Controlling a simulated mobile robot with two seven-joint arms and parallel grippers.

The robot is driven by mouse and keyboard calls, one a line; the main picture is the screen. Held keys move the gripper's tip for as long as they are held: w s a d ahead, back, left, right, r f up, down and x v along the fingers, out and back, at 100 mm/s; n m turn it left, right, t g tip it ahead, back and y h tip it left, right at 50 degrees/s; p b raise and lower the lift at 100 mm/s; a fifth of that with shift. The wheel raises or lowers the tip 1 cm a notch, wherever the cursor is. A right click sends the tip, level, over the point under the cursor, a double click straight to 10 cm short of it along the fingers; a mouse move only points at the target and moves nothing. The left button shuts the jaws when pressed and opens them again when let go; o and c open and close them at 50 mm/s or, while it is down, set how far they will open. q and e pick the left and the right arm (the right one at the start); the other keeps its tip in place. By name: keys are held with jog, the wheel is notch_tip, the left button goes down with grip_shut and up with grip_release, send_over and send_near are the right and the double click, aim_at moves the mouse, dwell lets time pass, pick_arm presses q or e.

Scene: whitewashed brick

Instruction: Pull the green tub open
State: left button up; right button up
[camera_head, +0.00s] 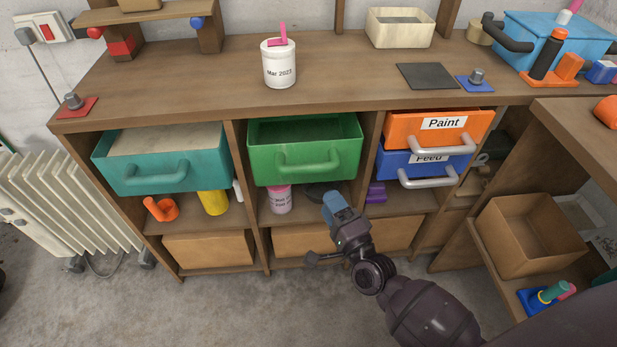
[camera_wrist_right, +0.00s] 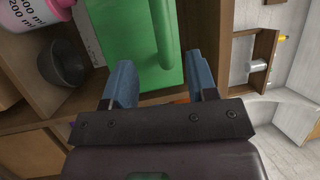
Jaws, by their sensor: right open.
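The green tub (camera_head: 300,172) sits in the middle upper bay of the wooden shelf unit, and its open top shows an empty-looking inside. A green handle (camera_head: 308,161) bows out from its front. My right gripper (camera_head: 337,203) is open and empty, below and slightly right of the handle in the head view. In the right wrist view the two blue fingers (camera_wrist_right: 163,82) are spread apart. The handle (camera_wrist_right: 164,38) and the green tub (camera_wrist_right: 122,30) show beyond the fingertips, with the handle lined up with the gap. I see no contact. My left gripper is not in view.
A teal tub (camera_head: 155,174) is to the left; an orange drawer (camera_head: 400,125) and blue drawer (camera_head: 395,166) are to the right. A pink-lidded pot (camera_head: 280,200) and dark bowl (camera_wrist_right: 62,62) stand below the green tub. The floor in front is clear.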

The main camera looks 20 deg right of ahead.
aim_at(309, 169)
jog(key=x, duration=1.1)
jog(key=shift+s+r+b, duration=0.1)
jog(key=shift+b, duration=0.25)
jog(key=shift+c, duration=0.2)
grip_shut()
